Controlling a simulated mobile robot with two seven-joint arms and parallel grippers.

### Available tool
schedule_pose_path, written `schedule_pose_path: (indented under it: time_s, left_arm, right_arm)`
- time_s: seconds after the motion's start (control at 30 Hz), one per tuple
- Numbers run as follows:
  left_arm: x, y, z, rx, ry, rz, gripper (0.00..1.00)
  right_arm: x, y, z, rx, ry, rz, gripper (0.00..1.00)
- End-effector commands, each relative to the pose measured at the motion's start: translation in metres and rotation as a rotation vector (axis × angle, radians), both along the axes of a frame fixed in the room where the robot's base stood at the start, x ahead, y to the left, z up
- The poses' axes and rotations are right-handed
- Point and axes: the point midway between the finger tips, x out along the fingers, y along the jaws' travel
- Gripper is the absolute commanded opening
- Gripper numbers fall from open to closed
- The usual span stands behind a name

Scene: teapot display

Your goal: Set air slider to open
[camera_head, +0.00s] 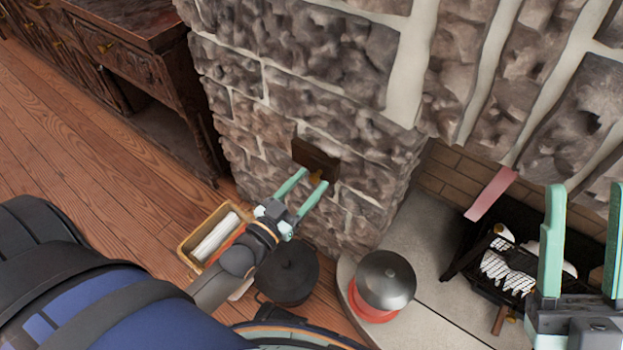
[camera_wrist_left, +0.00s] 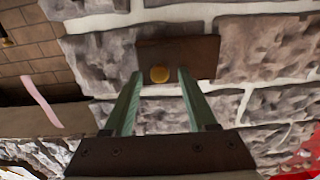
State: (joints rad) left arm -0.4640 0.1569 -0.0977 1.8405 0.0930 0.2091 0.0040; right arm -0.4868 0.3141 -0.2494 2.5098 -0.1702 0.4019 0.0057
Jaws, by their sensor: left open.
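The air slider is a dark brown plate (camera_head: 317,158) on the stone wall, with a small brass knob (camera_head: 315,178). The plate (camera_wrist_left: 197,55) and the round knob (camera_wrist_left: 159,74) also show in the left wrist view. My left gripper (camera_head: 316,179) is open. Its two green fingertips stand on either side of the knob, with a gap to each finger in the left wrist view. Whether the tips touch the plate I cannot tell. My right gripper (camera_head: 585,190) is open and empty at the right edge of the head view, away from the slider.
Below the left gripper stand a black pot (camera_head: 289,274) and a wooden box (camera_head: 188,238) with rolled items. A metal-lidded red pot (camera_head: 385,281) sits on the hearth (camera_head: 430,325). A fireplace grate is at right, a carved cabinet (camera_head: 140,55) at upper left.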

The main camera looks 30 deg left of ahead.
Motion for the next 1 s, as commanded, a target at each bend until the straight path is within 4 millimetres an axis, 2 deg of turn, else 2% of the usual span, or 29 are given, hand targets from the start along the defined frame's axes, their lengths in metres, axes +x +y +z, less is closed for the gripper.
schedule_pose_path:
  time_s: [0.2,0.7,1.0]
  left_arm:
    - [-0.0001,-0.0001,0.0000,0.000,0.000,0.000,0.55]
    - [0.0000,-0.0002,-0.0002,0.000,0.001,0.000,0.00]
    - [0.0001,-0.0001,-0.0001,0.000,0.000,0.000,0.00]
  right_arm:
    - [-0.0002,0.0003,0.0001,-0.001,0.000,0.001,0.50]
    - [-0.0003,0.0003,0.0004,0.001,-0.002,0.001,0.50]
    - [-0.0003,0.0003,0.0005,0.001,-0.002,0.001,0.50]
